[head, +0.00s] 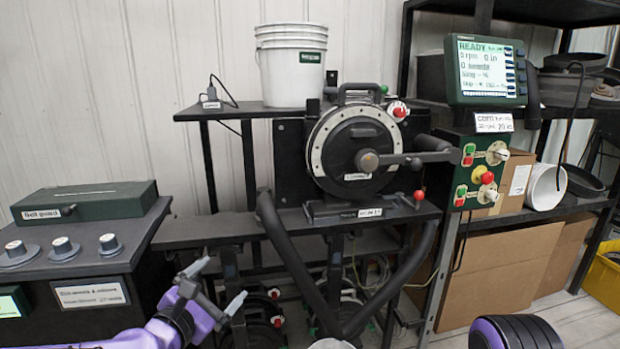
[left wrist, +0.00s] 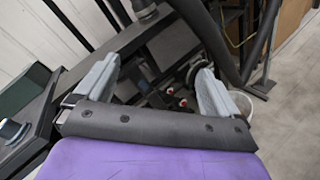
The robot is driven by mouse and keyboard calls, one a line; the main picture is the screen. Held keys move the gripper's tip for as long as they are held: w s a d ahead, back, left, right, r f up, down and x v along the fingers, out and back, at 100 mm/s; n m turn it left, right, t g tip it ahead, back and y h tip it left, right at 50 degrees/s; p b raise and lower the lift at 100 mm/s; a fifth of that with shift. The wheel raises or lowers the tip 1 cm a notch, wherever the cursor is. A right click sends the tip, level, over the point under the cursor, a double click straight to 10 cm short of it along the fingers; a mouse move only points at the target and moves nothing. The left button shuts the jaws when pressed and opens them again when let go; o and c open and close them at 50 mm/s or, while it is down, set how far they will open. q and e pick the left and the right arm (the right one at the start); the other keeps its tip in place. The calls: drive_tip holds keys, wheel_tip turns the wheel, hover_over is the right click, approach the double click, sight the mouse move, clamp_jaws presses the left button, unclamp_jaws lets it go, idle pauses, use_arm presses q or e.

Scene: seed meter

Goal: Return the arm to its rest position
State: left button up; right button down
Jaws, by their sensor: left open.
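My left gripper (head: 215,284) is at the lower left of the head view, in front of the bench and below its top. Its two grey fingers are apart with nothing between them. In the left wrist view the fingers of my left gripper (left wrist: 155,88) are spread, with dark machine parts beyond and below them. A purple and black part of my own body shows at the bottom right of the head view. My right gripper does not show.
The seed meter (head: 330,150) stands on the middle bench. A green belt guard box (head: 85,203) and several knobs (head: 62,247) sit on the left console. A white bucket (head: 291,75) is on the shelf. The control panel (head: 475,175) and monitor (head: 487,70) stand right. Black tubes (head: 290,260) slope below the bench.

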use_arm(q)
drive_tip(key=s+a+f+m+g+y+p, duration=0.1)
drive_tip(key=s+f+m+g+y+p, duration=0.3)
drive_tip(key=f, duration=0.7)
drive_tip(key=s+a+f+m+g+b, duration=0.1)
drive_tip(key=s+f+m+g, duration=0.2)
drive_tip(key=s+f+m, duration=0.55)
drive_tip(key=s+a+f+m+g+y+p, duration=0.1)
drive_tip(key=s+a+f+m+g, duration=0.1)
drive_tip(key=s, duration=0.5)
drive_tip(key=s+a+f+m+g+y+p, duration=0.2)
drive_tip(key=s+a+f, duration=0.2)
drive_tip(key=s, duration=0.3)
drive_tip(key=s+a+f+m+g+y+p, duration=0.1)
drive_tip(key=s+a+f+m, duration=0.1)
drive_tip(key=s+a+f, duration=0.2)
drive_tip(key=s+f, duration=0.1)
drive_tip(key=s, duration=0.2)
drive_tip(key=shift+s+f+g+p, duration=0.15)
drive_tip(key=shift+f+g+p, duration=0.15)
drive_tip(key=shift+g+p, duration=0.1)
